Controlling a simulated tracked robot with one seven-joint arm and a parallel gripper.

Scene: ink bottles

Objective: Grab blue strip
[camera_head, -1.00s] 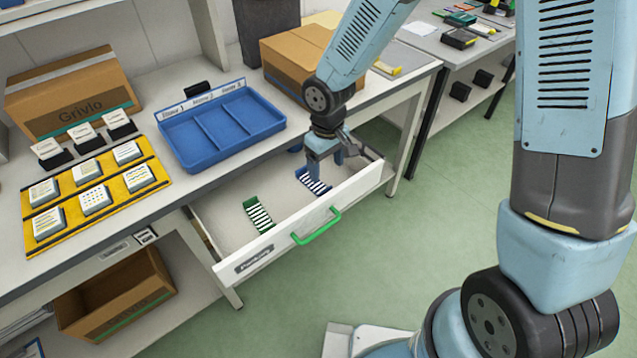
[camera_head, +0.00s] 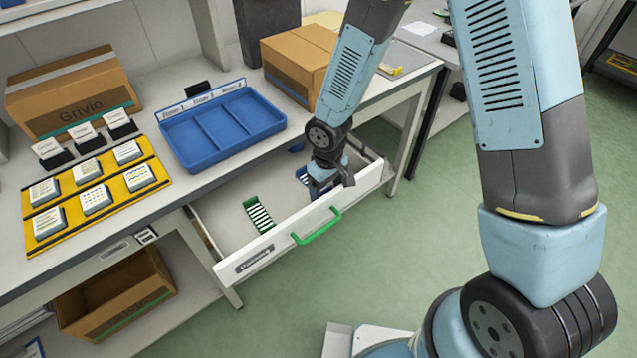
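The blue strip (camera_head: 302,175) lies in the right part of the open white drawer (camera_head: 222,212). Only a small blue and white bit of it shows, left of my gripper; the rest is hidden behind my gripper. My gripper (camera_head: 318,190) is down inside the drawer at the strip, near the drawer's front wall. Its fingertips are hidden, so I cannot tell whether they touch or hold the strip. A green strip (camera_head: 259,214) with white bars lies apart to the left in the same drawer.
The drawer's front has a green handle (camera_head: 316,226). Above, the bench holds a blue divided tray (camera_head: 194,160), a yellow mat (camera_head: 110,192) with several white blocks, and a cardboard box (camera_head: 297,62). Green floor lies clear to the right.

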